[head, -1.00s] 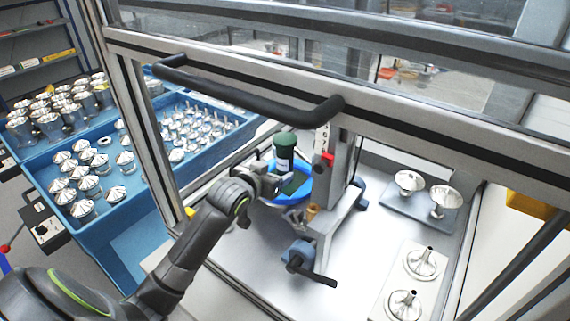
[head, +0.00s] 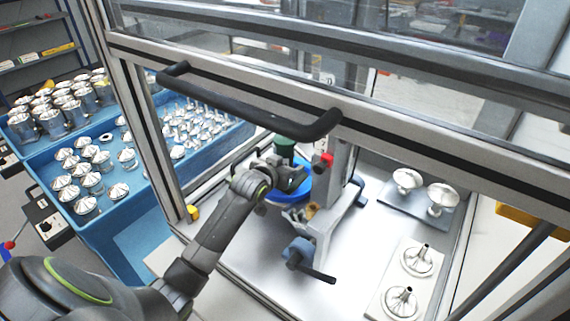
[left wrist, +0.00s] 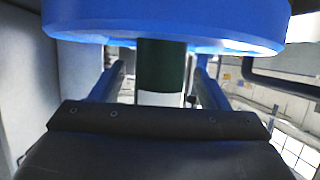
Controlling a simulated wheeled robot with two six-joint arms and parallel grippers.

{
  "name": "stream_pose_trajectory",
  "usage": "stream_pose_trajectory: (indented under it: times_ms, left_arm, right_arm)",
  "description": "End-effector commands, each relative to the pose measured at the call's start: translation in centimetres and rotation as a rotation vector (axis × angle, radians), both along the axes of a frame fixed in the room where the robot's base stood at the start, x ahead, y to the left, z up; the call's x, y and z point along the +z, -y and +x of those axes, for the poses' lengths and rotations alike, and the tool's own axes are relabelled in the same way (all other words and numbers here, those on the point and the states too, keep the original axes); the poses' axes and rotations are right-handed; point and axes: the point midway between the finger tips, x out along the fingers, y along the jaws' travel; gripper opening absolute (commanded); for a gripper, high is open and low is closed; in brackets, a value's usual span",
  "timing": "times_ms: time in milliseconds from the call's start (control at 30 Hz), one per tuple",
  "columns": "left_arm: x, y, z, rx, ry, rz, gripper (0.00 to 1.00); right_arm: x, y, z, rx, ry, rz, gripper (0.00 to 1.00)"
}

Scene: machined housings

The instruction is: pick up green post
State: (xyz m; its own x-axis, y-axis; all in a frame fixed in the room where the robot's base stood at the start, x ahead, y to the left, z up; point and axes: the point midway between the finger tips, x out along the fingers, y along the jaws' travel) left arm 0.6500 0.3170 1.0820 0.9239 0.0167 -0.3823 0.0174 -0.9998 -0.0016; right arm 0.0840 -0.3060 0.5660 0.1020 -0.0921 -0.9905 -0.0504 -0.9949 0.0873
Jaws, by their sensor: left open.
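The green post (head: 285,148) is a short upright cylinder with a dark green top, standing at the blue round dish (head: 274,197) inside the machine enclosure. My left gripper (head: 291,178) is at the post, just above the dish, and hides the post's lower part in the head view. In the left wrist view the dark green post (left wrist: 162,68) shows between the two spread fingers of my left gripper (left wrist: 159,72), with a gap on each side. The blue dish (left wrist: 165,22) fills the top of that view. My right gripper is not in view.
A grey fixture column with a red button (head: 326,160) and a blue clamp handle (head: 299,252) stands right of the dish. A black door handle (head: 240,103) crosses in front. Metal funnels (head: 419,258) sit at right; a blue tray (head: 130,228) of metal parts is at left.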

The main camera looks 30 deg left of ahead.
Motion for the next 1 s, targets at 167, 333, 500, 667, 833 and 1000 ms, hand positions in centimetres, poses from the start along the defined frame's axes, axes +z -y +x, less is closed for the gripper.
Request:
stream_pose_trajectory:
  times_ms: [167, 333, 500, 667, 833, 1000]
  left_arm:
    - [0.0, 0.0, 0.0, 0.0, 0.0, 0.0, 0.5]
    - [0.0, 0.0, 0.0, 0.0, 0.0, 0.0, 0.28]
    - [0.0, 0.0, 0.0, 0.0, -0.001, 0.0, 0.06]
    - [0.3, 0.1, 0.0, -0.001, 0.007, 0.001, 0.0]
    - [0.4, 0.0, 0.1, -0.001, 0.007, 0.001, 0.0]
    - [1.7, 0.1, 0.1, -0.003, 0.011, 0.001, 0.0]
  right_arm:
    - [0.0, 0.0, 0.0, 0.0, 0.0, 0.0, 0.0]
    - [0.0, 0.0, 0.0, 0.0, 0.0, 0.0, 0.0]
    - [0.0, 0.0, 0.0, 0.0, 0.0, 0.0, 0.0]
    - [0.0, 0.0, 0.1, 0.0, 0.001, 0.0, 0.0]
    - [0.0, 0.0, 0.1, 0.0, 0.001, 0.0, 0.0]
    - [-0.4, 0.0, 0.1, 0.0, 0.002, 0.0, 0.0]
